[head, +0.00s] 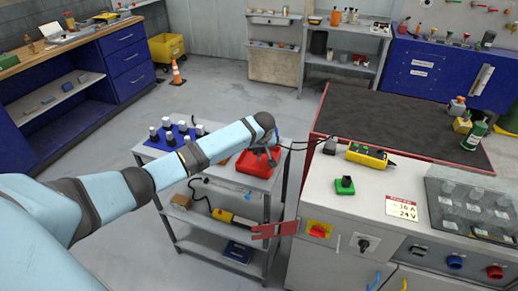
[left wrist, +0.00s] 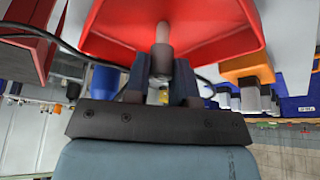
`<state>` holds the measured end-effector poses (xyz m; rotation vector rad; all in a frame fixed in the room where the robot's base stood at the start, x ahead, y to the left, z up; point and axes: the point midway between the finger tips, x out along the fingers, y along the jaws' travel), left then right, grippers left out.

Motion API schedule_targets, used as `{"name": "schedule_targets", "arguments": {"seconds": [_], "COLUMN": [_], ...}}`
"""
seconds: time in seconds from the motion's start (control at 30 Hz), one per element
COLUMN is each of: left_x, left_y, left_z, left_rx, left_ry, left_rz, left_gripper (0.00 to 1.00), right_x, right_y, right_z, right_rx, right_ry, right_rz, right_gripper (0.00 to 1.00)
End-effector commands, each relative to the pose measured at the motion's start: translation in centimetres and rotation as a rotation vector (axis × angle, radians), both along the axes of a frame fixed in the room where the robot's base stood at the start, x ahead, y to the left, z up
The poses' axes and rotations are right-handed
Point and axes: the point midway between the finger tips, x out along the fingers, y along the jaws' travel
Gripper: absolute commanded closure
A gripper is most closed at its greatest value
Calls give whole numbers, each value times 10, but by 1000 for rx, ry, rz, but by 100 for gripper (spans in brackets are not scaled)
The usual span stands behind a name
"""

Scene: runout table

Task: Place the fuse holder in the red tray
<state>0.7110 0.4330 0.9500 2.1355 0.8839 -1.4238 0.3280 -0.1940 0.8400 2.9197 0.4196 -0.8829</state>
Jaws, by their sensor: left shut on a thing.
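The red tray (head: 252,168) sits on the top shelf of a grey cart, at its right end. In the left wrist view the tray (left wrist: 215,28) fills the upper middle. My left gripper (head: 270,156) is at the tray, its fingers partly hidden by the wrist in the head view. In the left wrist view my left gripper (left wrist: 161,88) is shut on a grey cylindrical piece, which looks like the fuse holder (left wrist: 161,65). Its narrower end points toward the tray. I cannot tell whether it touches the tray floor. My right gripper is not in view.
A blue rack (head: 171,143) with several white-topped pieces stands left on the cart. A black cable runs right of the tray. A grey cabinet (head: 330,215) with a green-based switch (head: 345,186) and a yellow device (head: 368,155) stands close to the right.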

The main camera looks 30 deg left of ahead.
Motion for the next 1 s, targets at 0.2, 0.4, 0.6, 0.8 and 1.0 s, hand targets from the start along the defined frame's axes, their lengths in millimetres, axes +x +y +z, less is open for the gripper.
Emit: {"name": "schedule_targets", "arguments": {"seconds": [0.2,0.4,0.6,0.8,1.0], "left_x": [0,0,0,-9,-20], "left_y": [0,0,0,-9,-21], "left_z": [-3,-3,2,33,73], "left_rx": [-1,0,1,0,-1], "left_ry": [-1,0,-1,-4,-3], "left_rz": [0,0,0,-2,-1], "left_gripper": [61,51,51,51,51], "right_x": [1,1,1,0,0], "right_y": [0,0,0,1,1], "right_z": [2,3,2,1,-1], "right_rx": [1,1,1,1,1], "right_ry": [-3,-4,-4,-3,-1], "right_rz": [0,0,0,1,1], "right_gripper": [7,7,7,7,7]}}
